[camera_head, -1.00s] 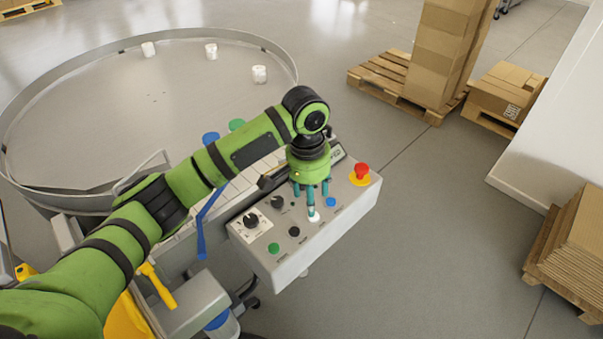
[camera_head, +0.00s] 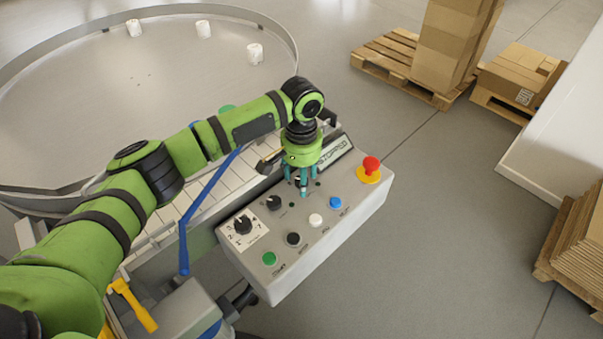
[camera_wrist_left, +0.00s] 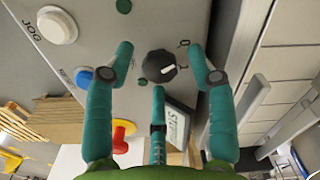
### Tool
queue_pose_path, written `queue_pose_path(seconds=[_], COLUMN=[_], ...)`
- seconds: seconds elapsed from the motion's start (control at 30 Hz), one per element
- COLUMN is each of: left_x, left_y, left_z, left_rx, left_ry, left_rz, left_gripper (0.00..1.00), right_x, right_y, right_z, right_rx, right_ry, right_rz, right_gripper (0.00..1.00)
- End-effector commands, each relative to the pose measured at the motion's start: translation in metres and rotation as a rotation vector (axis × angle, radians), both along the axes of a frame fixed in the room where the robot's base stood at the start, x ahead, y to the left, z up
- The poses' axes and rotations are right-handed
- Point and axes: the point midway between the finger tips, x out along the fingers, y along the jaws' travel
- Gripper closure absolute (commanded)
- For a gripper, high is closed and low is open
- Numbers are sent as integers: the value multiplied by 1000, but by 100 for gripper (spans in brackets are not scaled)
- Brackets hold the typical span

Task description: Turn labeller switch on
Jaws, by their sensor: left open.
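In the left wrist view, a round black switch knob (camera_wrist_left: 158,66) with a white pointer mark sits on the grey panel, with 0 and 1 marks beside it. The pointer lies toward the 1 side, but I cannot read its setting surely. My left gripper (camera_head: 303,186) is open over the control panel (camera_head: 330,232), just below the display. Its teal fingers stand spread around the knob, apart from it as far as I can see. In the head view the fingers hide this knob. My right gripper is not in view.
The panel also carries a numbered dial (camera_head: 243,224), another black knob (camera_head: 274,202), green (camera_head: 269,258), black (camera_head: 293,239), white (camera_head: 316,220) and blue (camera_head: 335,202) buttons, and a red emergency button (camera_head: 370,166). The display (camera_head: 335,154) reads STOPPED. A round table (camera_head: 150,70) stands behind.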

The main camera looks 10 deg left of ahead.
Motion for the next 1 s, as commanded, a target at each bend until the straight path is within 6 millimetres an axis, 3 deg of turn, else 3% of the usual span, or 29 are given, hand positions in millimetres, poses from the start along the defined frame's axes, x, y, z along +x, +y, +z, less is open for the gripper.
queue_pose_path(seconds=[0.1,0.2,0.23,0.33,0.37,0.6,1.0], left_x=[0,0,0,0,0,0,-1], left_y=[0,0,0,0,0,0,0], left_z=[-1,-1,-1,-1,-1,0,3], left_rx=[0,0,0,0,0,0,0], left_ry=[-1,0,0,0,0,0,3], left_rz=[-1,-1,-1,-1,-1,-4,-168], left_gripper=[44,44,52,92,100,100,100], right_x=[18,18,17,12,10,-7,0], right_y=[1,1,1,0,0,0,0], right_z=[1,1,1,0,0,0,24], right_rx=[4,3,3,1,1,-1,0], right_ry=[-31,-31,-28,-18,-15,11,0], right_rz=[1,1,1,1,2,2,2], right_gripper=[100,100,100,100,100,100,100])
